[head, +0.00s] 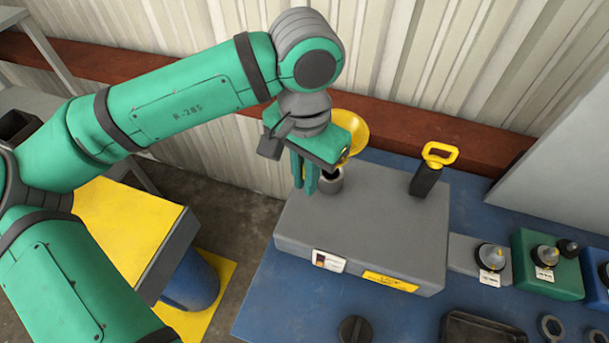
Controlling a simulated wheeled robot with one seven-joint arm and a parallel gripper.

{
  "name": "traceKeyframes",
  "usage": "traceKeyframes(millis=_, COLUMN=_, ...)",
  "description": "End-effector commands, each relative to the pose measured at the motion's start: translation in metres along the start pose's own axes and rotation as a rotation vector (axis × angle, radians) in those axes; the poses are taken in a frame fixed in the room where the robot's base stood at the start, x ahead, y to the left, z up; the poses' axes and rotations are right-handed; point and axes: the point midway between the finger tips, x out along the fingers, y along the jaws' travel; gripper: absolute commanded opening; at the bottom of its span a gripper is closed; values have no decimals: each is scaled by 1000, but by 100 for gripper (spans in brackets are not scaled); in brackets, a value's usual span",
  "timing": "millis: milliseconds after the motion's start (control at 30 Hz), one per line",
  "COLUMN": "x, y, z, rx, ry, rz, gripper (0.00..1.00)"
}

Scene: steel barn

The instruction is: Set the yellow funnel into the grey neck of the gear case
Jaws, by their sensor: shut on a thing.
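The gear case is a grey box (370,228) on the blue table, with a short grey neck (331,184) at the left of its top. The yellow funnel (352,130) shows above and behind my gripper, its wide bowl partly hidden by the gripper body. My gripper (305,182) is over the left end of the case, beside the neck, and is shut on the funnel. The funnel's lower end is at the neck's mouth or just above it; I cannot tell whether it is inside.
A black post with a yellow handle (440,154) stands on the case's right end. Small grey and green units (546,262) stand to the right. A black knob (355,330) and a dark tray (480,329) lie in front. A yellow-topped stand (125,225) is at left.

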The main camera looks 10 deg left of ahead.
Motion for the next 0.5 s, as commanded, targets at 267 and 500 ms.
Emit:
traceKeyframes(millis=267, x=0, y=0, z=0, rx=0, ry=0, rz=-1, gripper=0)
traceKeyframes(millis=500, x=4, y=0, z=0, rx=-1, ry=0, rz=-1, gripper=0)
